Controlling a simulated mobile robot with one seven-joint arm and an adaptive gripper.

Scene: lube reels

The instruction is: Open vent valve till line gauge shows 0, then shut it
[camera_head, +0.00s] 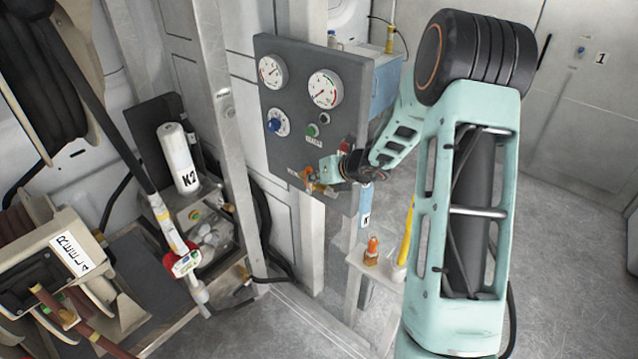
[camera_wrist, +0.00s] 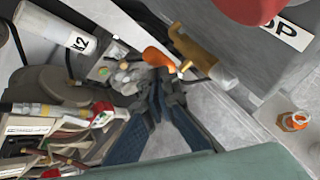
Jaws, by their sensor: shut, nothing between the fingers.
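The vent valve, with an orange handle (camera_head: 308,175) and brass body, sits at the lower edge of the grey panel (camera_head: 292,150). In the wrist view its orange handle (camera_wrist: 154,57) lies just beyond the fingertips and its brass body (camera_wrist: 197,53) runs to the upper right. My gripper (camera_head: 330,172) is at the valve; in the wrist view its fingers (camera_wrist: 163,76) are shut with nothing between them. I cannot tell whether they touch the handle. Two white gauges are on the panel, a left one (camera_head: 272,72) and a larger right one (camera_head: 325,89); their readings are too small to tell.
The panel also bears a blue knob (camera_head: 277,126), a green button (camera_head: 312,131) and a red button (camera_head: 344,146). A white K2 cylinder (camera_head: 177,157) and a reel (camera_head: 75,275) stand left. An orange-topped bottle (camera_head: 372,251) stands on a small stand below.

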